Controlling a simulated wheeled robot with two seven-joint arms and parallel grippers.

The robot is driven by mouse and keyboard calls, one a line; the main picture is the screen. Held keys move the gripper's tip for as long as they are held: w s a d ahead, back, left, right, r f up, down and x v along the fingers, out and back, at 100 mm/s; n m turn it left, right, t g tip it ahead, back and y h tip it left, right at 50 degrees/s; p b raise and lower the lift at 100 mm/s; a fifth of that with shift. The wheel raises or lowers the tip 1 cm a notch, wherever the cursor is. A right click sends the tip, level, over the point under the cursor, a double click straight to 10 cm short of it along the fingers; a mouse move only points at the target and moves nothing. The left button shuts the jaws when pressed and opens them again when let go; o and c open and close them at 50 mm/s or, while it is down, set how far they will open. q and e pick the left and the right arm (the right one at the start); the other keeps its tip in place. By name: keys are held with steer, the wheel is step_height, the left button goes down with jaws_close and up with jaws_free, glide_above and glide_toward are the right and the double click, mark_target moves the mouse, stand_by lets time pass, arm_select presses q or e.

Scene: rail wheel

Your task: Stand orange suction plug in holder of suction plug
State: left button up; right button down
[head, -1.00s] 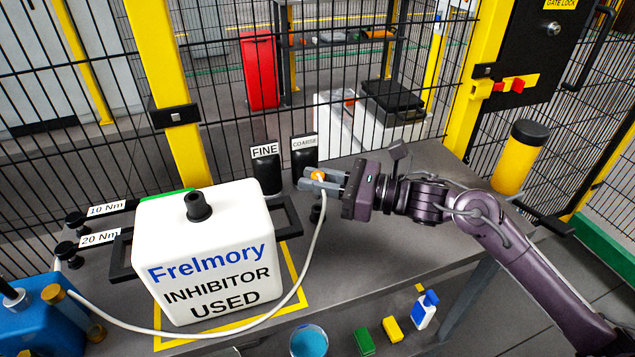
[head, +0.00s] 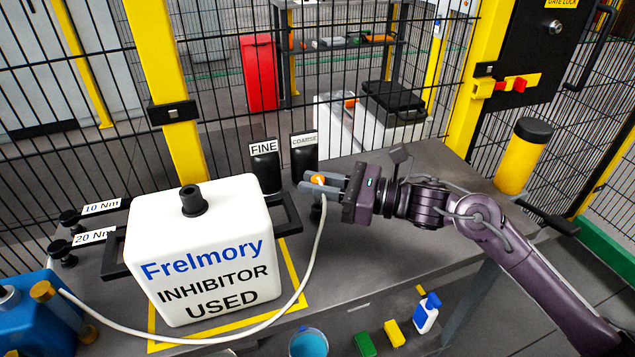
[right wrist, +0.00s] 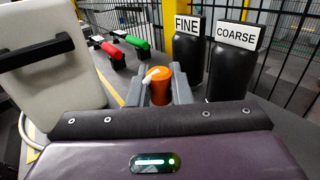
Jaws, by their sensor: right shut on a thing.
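The orange suction plug (head: 318,179) is between the fingers of my right gripper (head: 320,184), which is shut on it. In the right wrist view the plug (right wrist: 160,88) stands roughly upright between the two grey fingers, with the white hose end at its top. The white hose (head: 316,250) hangs from the plug and runs left along the table front. A small dark post-like thing (head: 316,213) shows just under the gripper, partly covered; I cannot tell whether it is the holder or whether the plug touches it. My left gripper is not in view.
A white container (head: 205,255) marked INHIBITOR USED stands left of the gripper. Black bottles marked FINE (head: 265,172) and COARSE (head: 304,158) stand close behind. A blue can (head: 35,325) is at far left.

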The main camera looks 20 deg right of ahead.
steer(key=shift+b, duration=0.55)
steer(key=shift+s+d, duration=0.2)
steer(key=shift+d, duration=0.05)
steer(key=shift+f+b, duration=0.1)
steer(key=shift+b, duration=0.35)
